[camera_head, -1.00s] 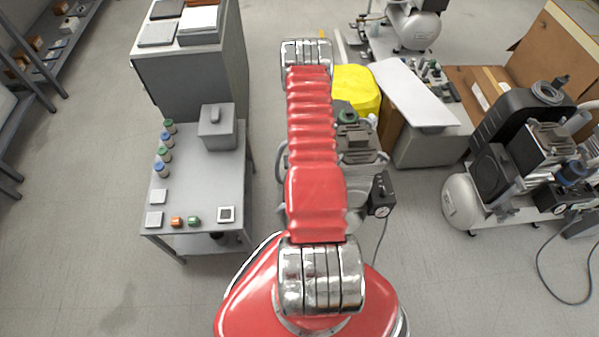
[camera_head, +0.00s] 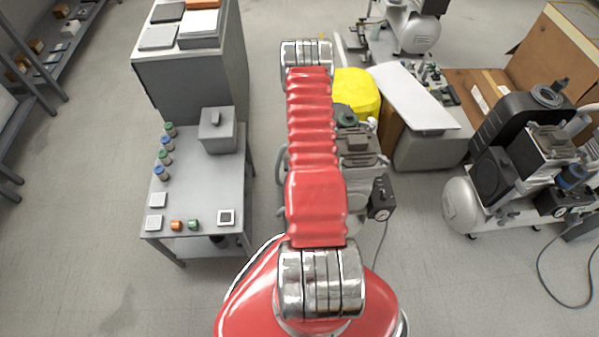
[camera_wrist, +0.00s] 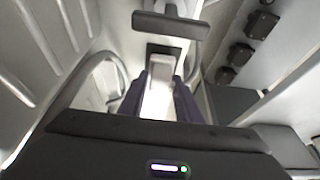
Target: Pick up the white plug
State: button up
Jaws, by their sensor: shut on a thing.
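In the wrist view my gripper (camera_wrist: 161,80) has its two dark fingers closed on the sides of a small white piece, which looks like the white plug (camera_wrist: 158,101). Its lower end is hidden behind the gripper body. A dark bar on a pale bracket lies just beyond the fingertips. In the head view my red arm hides my gripper and the plug.
A grey table (camera_head: 208,190) with small bottles and a grey box stands left. A compressor (camera_head: 362,160) lies partly behind my arm. Another compressor (camera_head: 493,187) stands right, with a cable on the floor. A yellow thing (camera_head: 357,92) is beyond my arm. Open floor lies lower left.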

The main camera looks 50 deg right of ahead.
notch_tip(320, 180, up, 9)
jog(key=shift+r, duration=0.1)
dwell(0.4)
dwell(0.5)
jog(key=shift+w+a+r, duration=0.1)
jog(key=shift+w, duration=0.15)
jog(key=w+a+r+n+t+y, duration=0.1)
jog(key=w+a+r+n, duration=0.4)
jog(key=w+a+r, duration=1.25)
jog(key=a+r+n, duration=0.1)
jog(key=a+r, duration=0.4)
jog(key=a, duration=0.3)
jog(key=w+a+r+n+y, duration=0.1)
jog(key=a+r+n, duration=0.1)
jog(key=a+r, duration=0.4)
jog(key=w+a+r+n+y, duration=0.1)
jog(key=a+r, duration=0.4)
jog(key=a, duration=0.6)
jog(key=shift+r+n+t, duration=0.15)
jog(key=shift+n+t, duration=0.15)
jog(key=shift+n, duration=0.1)
jog(key=shift+s, duration=0.15)
